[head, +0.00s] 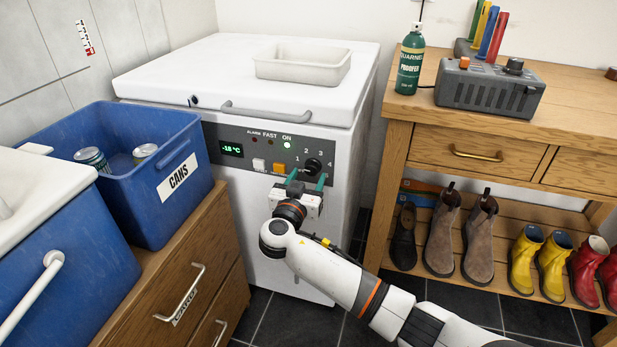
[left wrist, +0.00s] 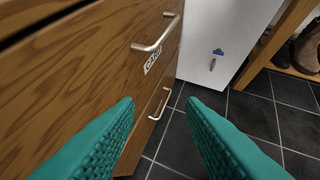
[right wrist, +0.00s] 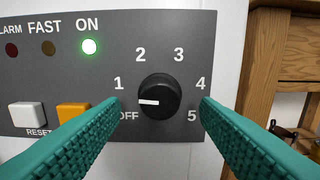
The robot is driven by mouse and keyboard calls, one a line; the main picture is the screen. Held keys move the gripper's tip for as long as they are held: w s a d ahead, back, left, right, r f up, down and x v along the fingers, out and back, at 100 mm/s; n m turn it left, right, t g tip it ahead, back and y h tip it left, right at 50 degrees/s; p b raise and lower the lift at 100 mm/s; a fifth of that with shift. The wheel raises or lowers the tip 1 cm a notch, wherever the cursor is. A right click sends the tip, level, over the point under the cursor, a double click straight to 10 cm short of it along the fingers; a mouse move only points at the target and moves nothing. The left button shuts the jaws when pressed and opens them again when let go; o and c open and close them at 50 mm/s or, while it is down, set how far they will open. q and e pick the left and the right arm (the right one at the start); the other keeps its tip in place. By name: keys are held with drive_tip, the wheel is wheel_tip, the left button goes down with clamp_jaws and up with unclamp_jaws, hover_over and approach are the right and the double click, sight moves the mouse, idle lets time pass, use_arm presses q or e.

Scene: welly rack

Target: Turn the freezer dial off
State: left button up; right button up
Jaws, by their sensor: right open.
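The white chest freezer (head: 225,70) stands against the back wall with a grey control panel (head: 228,133) on its front. Its black round dial (head: 313,166) sits at the panel's right end; in the right wrist view the dial (right wrist: 160,97) has a white mark pointing left, between 1 and OFF. My right gripper (head: 306,181) is open in front of the dial, its green fingertips on either side of it; contact cannot be told. The green ON lamp (right wrist: 89,46) is lit. My left gripper (left wrist: 158,105) is open and empty beside the wooden drawers.
A wooden drawer unit (head: 205,262) with a blue CANS crate (head: 140,215) stands left of the freezer. A wooden bench (head: 400,140) with boots below stands at right. White and orange buttons (right wrist: 72,115) sit left of the dial. Dark floor tiles are clear between.

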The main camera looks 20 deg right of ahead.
use_arm(q)
drive_tip(key=shift+w+d+r+t, duration=0.15)
drive_tip(key=shift+w+r+t, duration=0.15)
drive_tip(key=shift+w, duration=0.05)
use_arm(e)
drive_tip(key=shift+x, duration=0.8)
drive_tip(key=shift+c, duration=0.6)
drive_tip(key=c, duration=0.9)
drive_tip(key=shift+o, duration=0.2)
